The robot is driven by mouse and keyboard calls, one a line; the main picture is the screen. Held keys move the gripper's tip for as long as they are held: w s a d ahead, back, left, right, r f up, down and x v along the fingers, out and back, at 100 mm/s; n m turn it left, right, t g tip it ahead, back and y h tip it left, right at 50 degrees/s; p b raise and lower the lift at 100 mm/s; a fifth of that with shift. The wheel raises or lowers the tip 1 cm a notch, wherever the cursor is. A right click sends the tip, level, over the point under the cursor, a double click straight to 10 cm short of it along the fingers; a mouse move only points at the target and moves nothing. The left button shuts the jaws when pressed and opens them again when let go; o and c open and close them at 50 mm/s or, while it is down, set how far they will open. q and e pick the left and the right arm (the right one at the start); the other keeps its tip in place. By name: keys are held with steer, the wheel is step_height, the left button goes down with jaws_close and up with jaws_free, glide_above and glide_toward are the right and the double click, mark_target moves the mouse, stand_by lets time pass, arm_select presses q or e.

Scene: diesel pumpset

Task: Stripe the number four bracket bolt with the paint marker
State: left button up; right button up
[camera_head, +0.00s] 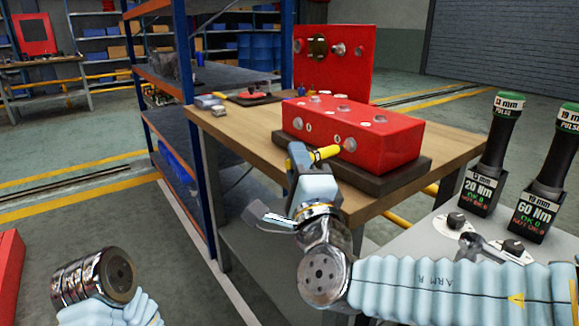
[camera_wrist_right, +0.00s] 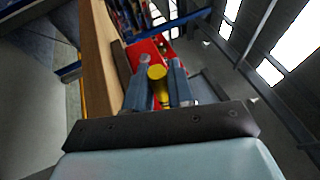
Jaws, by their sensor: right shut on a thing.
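My right gripper (camera_head: 306,158) is shut on the yellow paint marker (camera_head: 327,153), at the front of the red block (camera_head: 385,147). The marker points right towards a silver bolt (camera_head: 350,144) on the block's front face; whether its tip touches is too small to tell. A small white round label (camera_head: 337,139) sits beside that bolt; its number is not clearly legible. In the right wrist view the marker (camera_wrist_right: 157,73) shows between the two fingers (camera_wrist_right: 159,92), with the red block (camera_wrist_right: 143,52) beyond.
The block rests on a dark base (camera_head: 385,182) on a wooden bench (camera_head: 235,132). An upright red panel (camera_head: 335,58) stands behind. Two torque tools, marked 20 Nm (camera_head: 484,186) and 60 Nm (camera_head: 541,205), stand on a grey table at right. Blue shelving (camera_head: 186,60) stands left of the bench.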

steer(key=shift+f, duration=0.1)
stand_by(0.3)
steer(key=shift+b, duration=0.35)
steer(key=shift+w+d, duration=0.1)
steer(key=shift+d, duration=0.1)
stand_by(0.5)
steer(key=shift+r, duration=0.3)
stand_by(0.5)
steer(key=shift+f, duration=0.1)
stand_by(0.4)
steer(key=shift+a, duration=0.15)
stand_by(0.4)
steer(key=shift+s+a, duration=0.8)
steer(key=shift+a, duration=0.25)
steer(key=shift+s+a, duration=0.8)
steer(key=shift+a, duration=0.2)
